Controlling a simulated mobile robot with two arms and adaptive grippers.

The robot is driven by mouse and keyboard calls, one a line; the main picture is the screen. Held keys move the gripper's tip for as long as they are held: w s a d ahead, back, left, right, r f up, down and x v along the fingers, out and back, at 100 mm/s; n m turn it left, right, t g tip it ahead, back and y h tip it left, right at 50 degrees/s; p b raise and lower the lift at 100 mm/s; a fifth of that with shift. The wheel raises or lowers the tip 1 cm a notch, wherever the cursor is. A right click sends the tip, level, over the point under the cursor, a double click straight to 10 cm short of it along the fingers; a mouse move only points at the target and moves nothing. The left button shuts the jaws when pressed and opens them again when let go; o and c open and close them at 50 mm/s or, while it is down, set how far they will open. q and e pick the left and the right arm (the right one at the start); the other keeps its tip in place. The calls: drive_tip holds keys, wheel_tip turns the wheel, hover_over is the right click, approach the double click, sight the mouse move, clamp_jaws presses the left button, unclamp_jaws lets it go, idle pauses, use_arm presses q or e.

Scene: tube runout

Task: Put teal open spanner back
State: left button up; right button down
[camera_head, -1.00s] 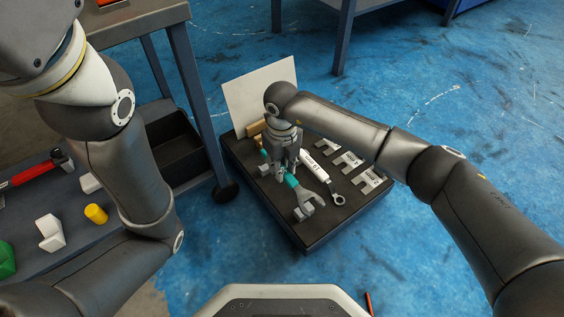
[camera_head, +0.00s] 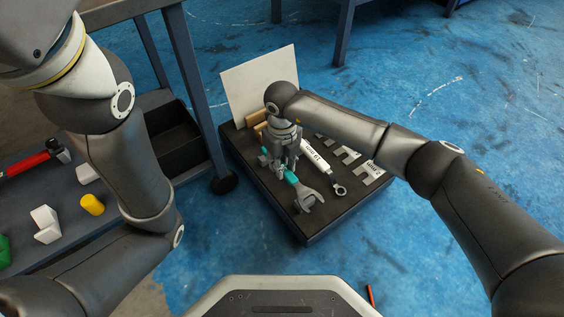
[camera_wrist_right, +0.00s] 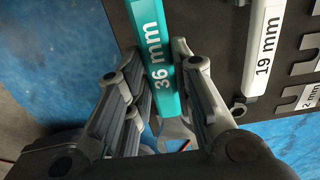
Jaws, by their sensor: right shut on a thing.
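The teal open spanner (camera_head: 293,180) is over the dark tool board (camera_head: 315,225), its grey open jaw (camera_head: 309,200) toward the board's near edge. My right gripper (camera_head: 282,169) is shut on its handle from above and hides part of it. In the right wrist view the teal handle (camera_wrist_right: 155,45), marked 36 mm, runs between the fingers (camera_wrist_right: 157,72). I cannot tell whether the spanner touches the board. My left arm comes in at the left; its gripper is out of view.
A white 19 mm ring spanner (camera_head: 318,159) lies close to the right of the teal one. Slotted white gauges (camera_head: 368,173) lie further right, and a white panel (camera_head: 262,88) stands behind. A low shelf holds a yellow cylinder (camera_head: 92,204) and a red-handled tool (camera_head: 30,163).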

drive_tip(key=shift+f+b, duration=0.5)
drive_tip(key=shift+f, duration=0.45)
drive_tip(key=c, duration=1.2)
unclamp_jaws()
drive_tip(key=shift+o, duration=0.3)
drive_tip(key=o, duration=0.5)
drive_tip(key=shift+c, duration=0.2)
drive_tip(key=shift+r, duration=0.1)
drive_tip(key=shift+r+p, duration=2.75)
drive_tip(key=shift+r, duration=0.2)
